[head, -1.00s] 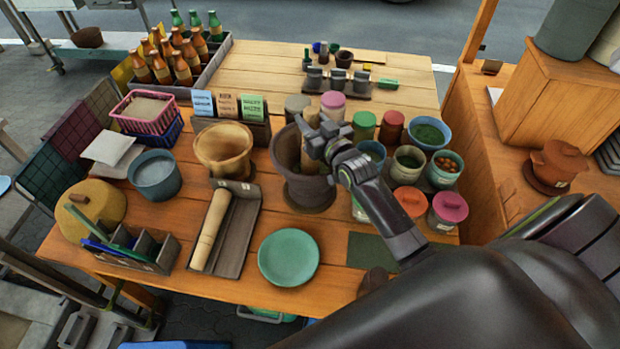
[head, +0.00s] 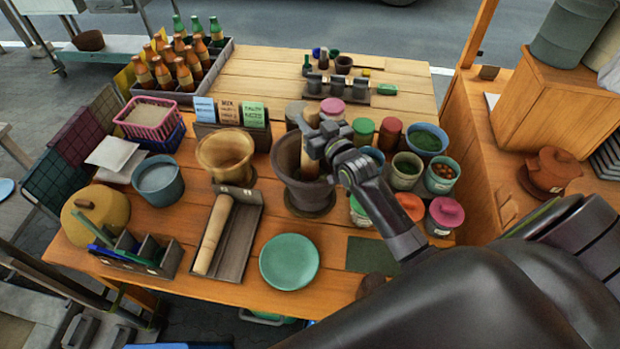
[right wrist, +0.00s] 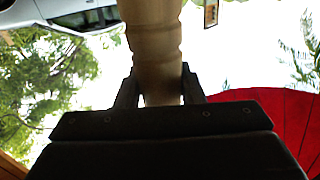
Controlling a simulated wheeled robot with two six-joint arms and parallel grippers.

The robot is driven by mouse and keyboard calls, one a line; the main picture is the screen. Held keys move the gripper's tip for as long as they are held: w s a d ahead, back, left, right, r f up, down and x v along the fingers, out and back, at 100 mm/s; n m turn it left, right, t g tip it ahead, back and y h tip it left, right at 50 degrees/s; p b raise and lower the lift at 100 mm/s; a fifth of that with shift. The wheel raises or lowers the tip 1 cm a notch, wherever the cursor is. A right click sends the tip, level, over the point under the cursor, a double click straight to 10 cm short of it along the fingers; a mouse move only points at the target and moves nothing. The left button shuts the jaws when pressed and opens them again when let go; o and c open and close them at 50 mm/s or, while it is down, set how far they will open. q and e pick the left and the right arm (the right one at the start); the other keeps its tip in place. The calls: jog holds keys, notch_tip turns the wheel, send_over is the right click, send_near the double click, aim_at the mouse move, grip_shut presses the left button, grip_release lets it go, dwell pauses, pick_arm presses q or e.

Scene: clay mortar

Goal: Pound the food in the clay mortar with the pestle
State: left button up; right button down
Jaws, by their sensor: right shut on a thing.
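The dark clay mortar (head: 292,190) stands on the wooden table, right of the middle. My right gripper (head: 320,142) is above its right rim, shut on a light wooden pestle (head: 311,162). The pestle stands nearly upright with its lower end inside the mortar. In the right wrist view the pestle (right wrist: 155,50) passes between the gripper's fingers (right wrist: 160,92). The food and the pestle's tip inside the mortar are hidden. My left gripper is not in view.
A wooden mortar (head: 226,155) stands to the left, and another pestle (head: 213,235) lies in a grey tray (head: 240,235). A green plate (head: 289,262) is in front. Several lidded jars and bowls crowd the right side, close to my arm. Bottles (head: 180,62) stand at the back left.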

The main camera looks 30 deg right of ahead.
notch_tip(320, 180, down, 3)
jog(key=b, duration=0.2)
jog(key=shift+b, duration=0.4)
jog(key=c, duration=0.9)
grip_release()
jog(key=shift+o, duration=0.2)
jog(key=s+b, duration=0.3)
jog(key=s, duration=1.4)
jog(key=shift+s+d, duration=0.2)
jog(key=shift+d, duration=0.25)
